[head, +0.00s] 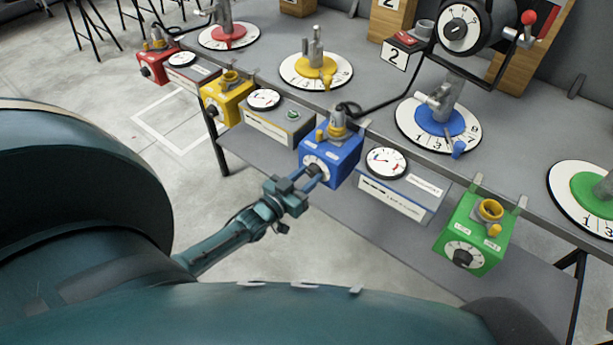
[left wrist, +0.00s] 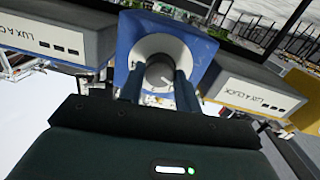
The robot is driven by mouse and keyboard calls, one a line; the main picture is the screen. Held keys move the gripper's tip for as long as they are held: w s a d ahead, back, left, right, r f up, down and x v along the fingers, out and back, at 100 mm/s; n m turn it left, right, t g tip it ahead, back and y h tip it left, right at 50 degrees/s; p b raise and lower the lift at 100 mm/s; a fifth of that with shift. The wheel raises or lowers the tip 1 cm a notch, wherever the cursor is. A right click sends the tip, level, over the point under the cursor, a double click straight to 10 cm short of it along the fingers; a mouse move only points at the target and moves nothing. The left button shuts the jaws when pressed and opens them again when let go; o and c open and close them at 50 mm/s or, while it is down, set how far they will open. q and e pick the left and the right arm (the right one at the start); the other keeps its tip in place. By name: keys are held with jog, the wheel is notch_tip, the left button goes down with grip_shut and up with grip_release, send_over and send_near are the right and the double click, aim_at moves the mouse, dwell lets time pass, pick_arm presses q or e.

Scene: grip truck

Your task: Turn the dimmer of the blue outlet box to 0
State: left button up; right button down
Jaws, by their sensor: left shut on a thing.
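The blue outlet box (head: 336,157) hangs on the front edge of the table, near the middle of the head view. Its front has a white dial plate with a dimmer knob, partly hidden by my fingers in the head view. My left gripper (head: 311,178) reaches the box from the lower left, its fingers at the knob. In the left wrist view the blue box (left wrist: 205,50) is straight ahead, and the grey dimmer knob (left wrist: 159,74) sits between the two fingers of my left gripper (left wrist: 159,85). The gripper is shut on the knob. The setting cannot be read. My right gripper is not in view.
A yellow box (head: 228,103), a red box (head: 152,67) and a green box (head: 474,235) hang along the same table edge. Grey meter boxes (head: 398,193) stand between them. Numbered discs with coloured centres (head: 318,70) lie on the table. A black cable runs behind the blue box.

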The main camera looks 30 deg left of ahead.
pick_arm(q)
jog(key=shift+n, duration=1.1)
jog(key=o, duration=1)
jog(key=s, duration=0.4)
jog(key=s+a, duration=0.1)
jog(key=s, duration=0.8)
jog(key=shift+a+r, duration=0.15)
jog(key=shift+a, duration=0.25)
jog(key=shift+d, duration=0.1)
